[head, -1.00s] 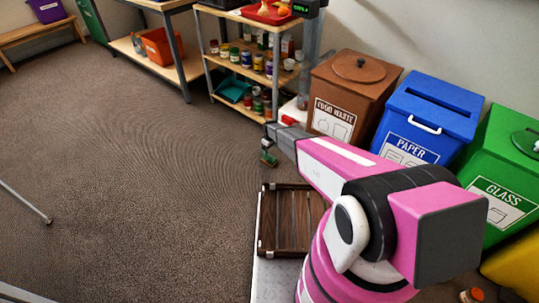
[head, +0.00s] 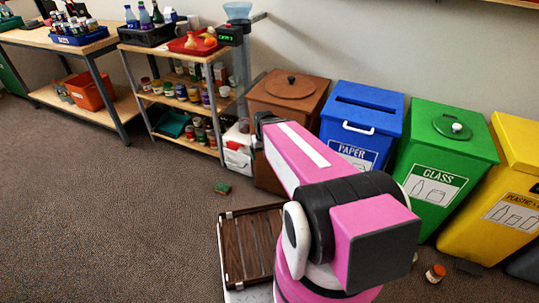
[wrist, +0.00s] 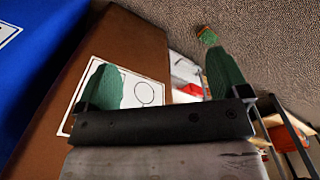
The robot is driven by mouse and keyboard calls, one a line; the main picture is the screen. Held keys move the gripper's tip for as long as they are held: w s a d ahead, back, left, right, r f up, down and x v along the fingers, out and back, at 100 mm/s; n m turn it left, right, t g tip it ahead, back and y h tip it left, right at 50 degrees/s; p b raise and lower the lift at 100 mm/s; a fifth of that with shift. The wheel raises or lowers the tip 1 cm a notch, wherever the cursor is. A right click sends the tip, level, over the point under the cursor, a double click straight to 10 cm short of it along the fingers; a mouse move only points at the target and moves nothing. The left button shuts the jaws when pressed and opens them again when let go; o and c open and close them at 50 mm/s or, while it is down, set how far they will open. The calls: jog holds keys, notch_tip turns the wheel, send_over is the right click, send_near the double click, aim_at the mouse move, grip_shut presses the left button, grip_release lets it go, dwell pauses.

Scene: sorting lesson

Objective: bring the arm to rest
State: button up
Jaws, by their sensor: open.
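My arm (head: 295,160) is pink and white, reaching from the lower right toward the brown food waste bin (head: 292,92). My gripper (wrist: 158,62) shows in the wrist view as two green fingers spread wide apart on a dark bar, with nothing between them. In the head view the fingers are hidden beyond the end of the arm. In the wrist view the brown bin (wrist: 140,50) and its white label lie beyond the left finger.
A wooden slatted tray (head: 232,250) lies beside the arm's base. A small green block (head: 223,188) lies on the floor. Blue (head: 362,105), green (head: 450,140) and yellow (head: 515,150) bins stand rightward. A shelf (head: 180,103) stands left. The left floor is clear.

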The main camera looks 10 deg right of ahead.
jog(key=shift+m, duration=0.5)
jog(key=s+r, duration=0.1)
jog(key=s, duration=0.1)
jog(key=s+d+r, duration=0.1)
jog(key=s+r, duration=0.1)
jog(key=shift+s+d, duration=0.1)
jog(key=shift+d, duration=0.1)
dwell(0.4)
